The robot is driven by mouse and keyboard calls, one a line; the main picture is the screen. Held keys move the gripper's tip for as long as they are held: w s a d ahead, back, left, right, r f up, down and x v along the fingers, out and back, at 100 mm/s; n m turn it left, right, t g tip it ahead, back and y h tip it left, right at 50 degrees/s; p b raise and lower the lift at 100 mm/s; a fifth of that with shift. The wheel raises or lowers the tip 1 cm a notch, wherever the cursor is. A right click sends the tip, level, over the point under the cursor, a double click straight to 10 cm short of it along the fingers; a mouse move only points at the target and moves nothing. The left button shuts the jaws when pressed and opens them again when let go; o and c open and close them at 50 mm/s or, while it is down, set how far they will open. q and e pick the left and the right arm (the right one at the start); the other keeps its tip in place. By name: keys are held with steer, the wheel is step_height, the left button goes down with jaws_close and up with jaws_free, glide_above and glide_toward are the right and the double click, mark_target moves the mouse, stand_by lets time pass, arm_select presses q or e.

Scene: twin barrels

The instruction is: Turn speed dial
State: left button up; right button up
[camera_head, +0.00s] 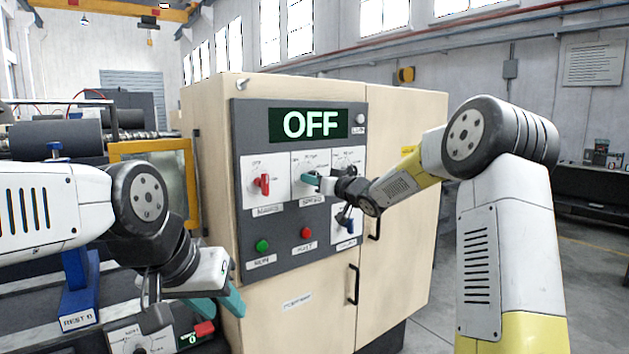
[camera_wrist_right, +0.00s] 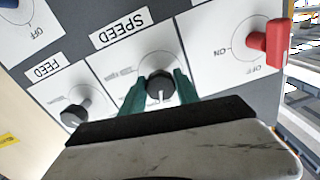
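The speed dial (camera_wrist_right: 159,84) is a dark round knob under the SPEED label (camera_wrist_right: 119,27), with its white mark toward the bottom of the right wrist view. My right gripper (camera_wrist_right: 160,78) has its two teal fingertips on either side of the knob, very close to it; whether they press on it cannot be told. In the head view my right gripper (camera_head: 322,183) reaches the panel from the right and hides most of the dial. The display (camera_head: 307,124) reads OFF. My left gripper (camera_head: 218,305) is open and empty at the lower left, away from the panel.
On the grey panel, a red switch (camera_head: 262,184) sits left of the dial, and a FEED dial (camera_wrist_right: 73,115) sits on the other side. Green (camera_head: 262,246) and red (camera_head: 306,233) buttons are below. Door handles (camera_head: 353,284) stick out from the cabinet. A blue stand (camera_head: 78,285) is near my left arm.

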jaws_close()
steer(key=shift+n, duration=0.3)
steer(key=n, duration=0.4)
steer(key=shift+d, duration=0.1)
steer(key=n, duration=0.5)
steer(key=shift+w, duration=0.1)
steer(key=shift+n, duration=0.3)
steer(key=o, duration=0.9)
jaws_free()
